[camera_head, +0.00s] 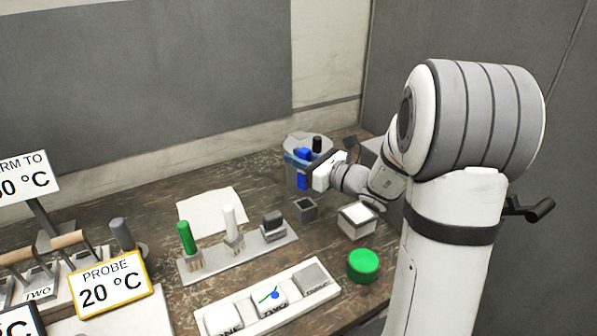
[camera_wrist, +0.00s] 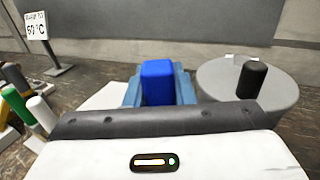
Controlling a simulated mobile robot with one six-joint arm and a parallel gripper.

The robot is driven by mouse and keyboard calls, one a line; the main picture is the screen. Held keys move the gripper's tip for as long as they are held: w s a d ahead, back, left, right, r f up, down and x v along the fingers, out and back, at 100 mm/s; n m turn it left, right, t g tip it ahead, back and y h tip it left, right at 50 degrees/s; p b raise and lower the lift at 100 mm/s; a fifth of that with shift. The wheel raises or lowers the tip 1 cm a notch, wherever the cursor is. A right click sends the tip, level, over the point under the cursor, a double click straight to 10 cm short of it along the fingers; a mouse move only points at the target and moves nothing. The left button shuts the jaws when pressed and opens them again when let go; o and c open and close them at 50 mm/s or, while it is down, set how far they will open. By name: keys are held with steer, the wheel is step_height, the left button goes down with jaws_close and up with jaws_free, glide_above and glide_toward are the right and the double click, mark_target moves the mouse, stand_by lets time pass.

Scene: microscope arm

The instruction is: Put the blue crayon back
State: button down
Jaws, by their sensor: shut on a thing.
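My gripper (camera_head: 300,168) is shut on the blue crayon (camera_head: 303,183) toward the back of the bench in the head view. The crayon looks upright, with blue showing above and below the fingers. In the wrist view the blue crayon (camera_wrist: 157,82) stands between the lighter blue fingers. My gripper is behind and to the right of this rack.
A round grey pot with a black knob (camera_head: 317,144) stands close behind my gripper. A small dark open box (camera_head: 305,208), a white-topped box (camera_head: 357,218) and a green round object (camera_head: 363,264) are nearby. A button panel (camera_head: 240,312) lies in front. White paper (camera_head: 208,206) lies behind the rack.

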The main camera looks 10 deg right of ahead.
mark_target(300, 173)
step_height(300, 173, down, 3)
steer(key=shift+s+f, duration=0.1)
steer(key=shift+f, duration=0.05)
steer(key=shift+d+f+b, duration=0.1)
steer(key=shift+f+b, duration=0.35)
steer(key=shift+b, duration=0.05)
steer(key=shift+f, duration=0.2)
steer(key=c, duration=1.2)
jaws_free()
steer(key=shift+c, duration=0.2)
steer(key=shift+r, duration=0.1)
